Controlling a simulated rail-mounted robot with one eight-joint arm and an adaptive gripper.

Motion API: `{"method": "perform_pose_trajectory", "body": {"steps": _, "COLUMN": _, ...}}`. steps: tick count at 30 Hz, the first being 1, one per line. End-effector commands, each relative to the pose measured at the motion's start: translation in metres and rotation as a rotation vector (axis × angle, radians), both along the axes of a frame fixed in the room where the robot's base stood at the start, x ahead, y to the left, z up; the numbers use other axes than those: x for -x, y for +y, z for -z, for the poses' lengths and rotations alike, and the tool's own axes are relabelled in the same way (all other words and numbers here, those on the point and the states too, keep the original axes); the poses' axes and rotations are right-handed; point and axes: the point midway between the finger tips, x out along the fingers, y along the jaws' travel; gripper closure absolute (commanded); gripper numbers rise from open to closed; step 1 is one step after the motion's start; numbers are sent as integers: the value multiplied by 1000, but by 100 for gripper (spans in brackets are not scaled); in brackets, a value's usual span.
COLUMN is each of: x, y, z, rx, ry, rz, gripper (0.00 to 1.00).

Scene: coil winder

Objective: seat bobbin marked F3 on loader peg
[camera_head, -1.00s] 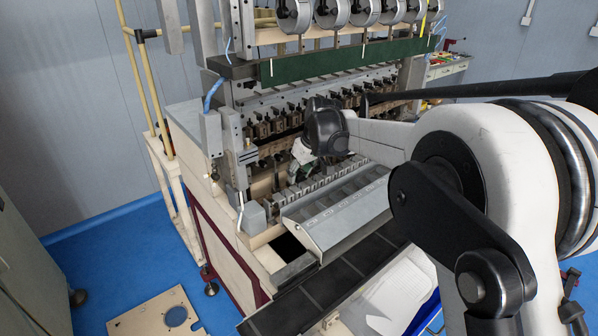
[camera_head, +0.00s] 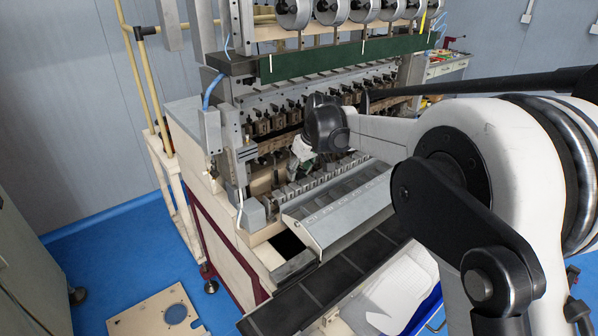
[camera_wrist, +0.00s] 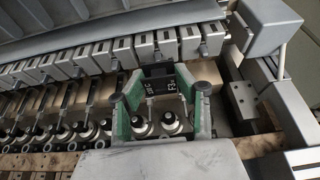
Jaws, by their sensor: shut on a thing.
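In the wrist view, a dark bobbin (camera_wrist: 160,82) with white lettering that appears to read F3 is between the green fingers of my gripper (camera_wrist: 160,94). My gripper is shut on it. Below the bobbin in the picture, between the fingers, are two upright light-topped spindles (camera_wrist: 170,122); I cannot tell which part is the loader peg, or whether the bobbin touches one. In the head view, my gripper (camera_head: 302,150) is low in front of the winder's row of stations, and my dark wrist hides most of it; the bobbin cannot be made out there.
A row of grey blocks (camera_wrist: 100,58) runs close beside the bobbin, with a grey housing (camera_wrist: 268,24) at the right. In the head view, a sloped grey tray (camera_head: 345,210) stands just in front of my gripper. A green beam (camera_head: 340,58) crosses above.

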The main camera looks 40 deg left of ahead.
Motion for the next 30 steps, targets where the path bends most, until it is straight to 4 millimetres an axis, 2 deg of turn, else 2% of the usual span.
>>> {"method": "perform_pose_trajectory", "body": {"steps": 10, "x": 0, "y": 0, "z": 1, "rx": 0, "ry": 0, "rz": 0, "gripper": 80}}
{"method": "perform_pose_trajectory", "body": {"steps": 30, "x": 0, "y": 0, "z": 19, "rx": 0, "ry": 0, "rz": 0, "gripper": 80}}
